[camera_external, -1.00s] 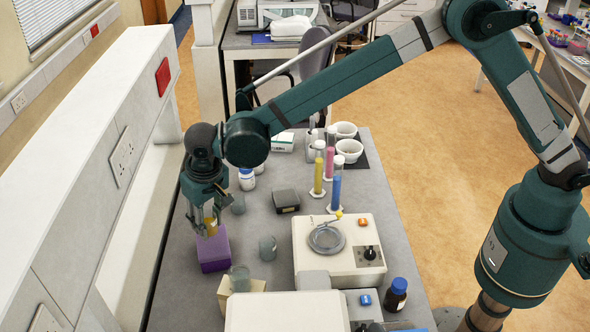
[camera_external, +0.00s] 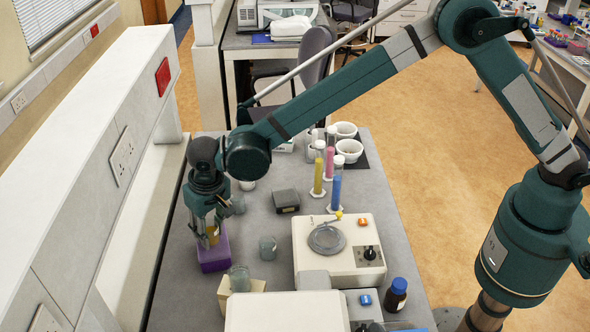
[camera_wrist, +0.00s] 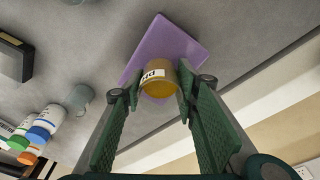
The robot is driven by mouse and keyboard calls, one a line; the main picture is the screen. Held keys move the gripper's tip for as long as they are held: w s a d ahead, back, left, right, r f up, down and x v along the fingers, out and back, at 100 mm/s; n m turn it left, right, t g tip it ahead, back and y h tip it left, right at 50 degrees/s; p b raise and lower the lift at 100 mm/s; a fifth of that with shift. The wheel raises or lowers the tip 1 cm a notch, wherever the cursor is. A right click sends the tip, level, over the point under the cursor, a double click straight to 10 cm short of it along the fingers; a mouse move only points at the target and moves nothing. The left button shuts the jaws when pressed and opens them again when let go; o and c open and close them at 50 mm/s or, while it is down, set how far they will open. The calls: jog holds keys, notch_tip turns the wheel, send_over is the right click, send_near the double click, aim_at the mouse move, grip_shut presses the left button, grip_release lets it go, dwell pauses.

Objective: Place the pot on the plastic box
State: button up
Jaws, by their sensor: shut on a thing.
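My gripper (camera_external: 209,232) is shut on a small amber pot (camera_external: 213,234) with a white label. In the wrist view, the pot (camera_wrist: 158,84) sits between the two green fingers of my gripper (camera_wrist: 160,92). The purple plastic box (camera_external: 213,258) is directly below the pot. In the wrist view the box (camera_wrist: 166,48) shows behind and around the pot. The pot is over the box's near part, and I cannot tell whether it touches the top. My fingers hide part of the pot.
Beakers (camera_external: 268,248) and a beaker on a wooden block (camera_external: 240,279) stand right of the box. A dark scale (camera_external: 286,201) and coloured cylinders (camera_external: 335,188) are farther back. A cream instrument (camera_external: 345,262) fills the right. A wall ledge (camera_external: 150,235) runs along the left.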

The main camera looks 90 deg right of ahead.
aim_at(216, 242)
jog(key=shift+f, duration=0.15)
jog(key=o, duration=0.9)
jog(key=shift+r, duration=0.2)
jog(key=r, duration=0.4)
jog(key=s+a+r, duration=0.1)
jog(key=r, duration=0.6)
jog(key=shift+s+a+r, duration=0.15)
jog(key=shift+r, duration=0.25)
jog(key=shift+r, duration=0.1)
